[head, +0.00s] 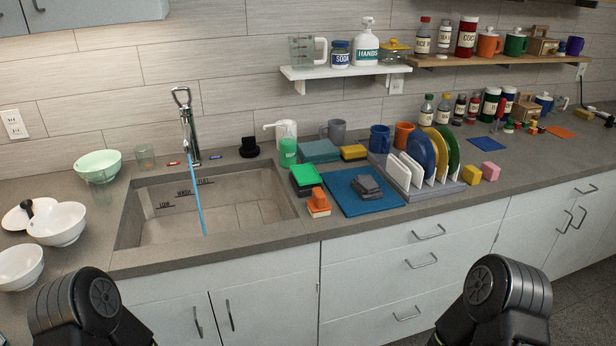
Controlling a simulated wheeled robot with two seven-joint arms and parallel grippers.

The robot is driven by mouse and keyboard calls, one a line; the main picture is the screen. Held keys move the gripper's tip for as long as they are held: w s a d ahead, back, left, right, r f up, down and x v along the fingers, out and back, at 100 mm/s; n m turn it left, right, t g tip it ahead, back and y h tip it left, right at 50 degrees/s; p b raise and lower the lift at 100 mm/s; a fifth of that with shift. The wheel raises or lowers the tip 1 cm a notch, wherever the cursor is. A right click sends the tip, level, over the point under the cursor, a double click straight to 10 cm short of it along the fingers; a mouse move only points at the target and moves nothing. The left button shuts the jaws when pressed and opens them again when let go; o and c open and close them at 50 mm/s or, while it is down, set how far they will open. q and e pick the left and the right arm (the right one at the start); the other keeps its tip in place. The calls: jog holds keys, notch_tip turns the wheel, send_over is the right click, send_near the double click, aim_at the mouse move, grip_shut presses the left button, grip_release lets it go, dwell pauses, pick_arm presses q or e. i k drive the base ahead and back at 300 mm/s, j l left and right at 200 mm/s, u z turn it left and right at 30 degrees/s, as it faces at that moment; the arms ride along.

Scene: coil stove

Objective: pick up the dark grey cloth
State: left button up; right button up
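The dark grey cloth (367,188) appears as a small folded stack lying on a blue mat (345,203) on the counter, right of the sink. Its lower layers and exact folds are too small to make out. Only black links of my two arms show at the bottom left and bottom right of the head view. Both grippers are out of view, and no part of either arm touches the cloth.
A dish rack (437,190) with plates stands right of the mat. Green (304,175) and orange (318,203) blocks lie on its left, beside the sink (150,235). The counter front edge is clear.

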aim_at(364, 186)
jog(key=u, duration=0.4)
jog(key=l+u, duration=0.4)
jog(key=i+l+u, duration=0.1)
jog(key=u, duration=0.25)
jog(key=l+u, duration=0.4)
jog(key=k+l+u, duration=0.1)
jog(key=l+u, duration=0.15)
jog(key=u, duration=0.15)
jog(key=k+l, duration=0.1)
jog(key=l, duration=0.25)
jog(key=k+l+u, duration=0.15)
jog(key=l, duration=0.25)
jog(key=k+l, duration=0.1)
jog(key=l, duration=0.25)
jog(key=k+l+u, duration=0.1)
jog(key=l, duration=0.25)
jog(key=k+l, duration=0.2)
jog(key=l, duration=0.15)
jog(key=k+l+u, duration=0.15)
jog(key=l, duration=0.2)
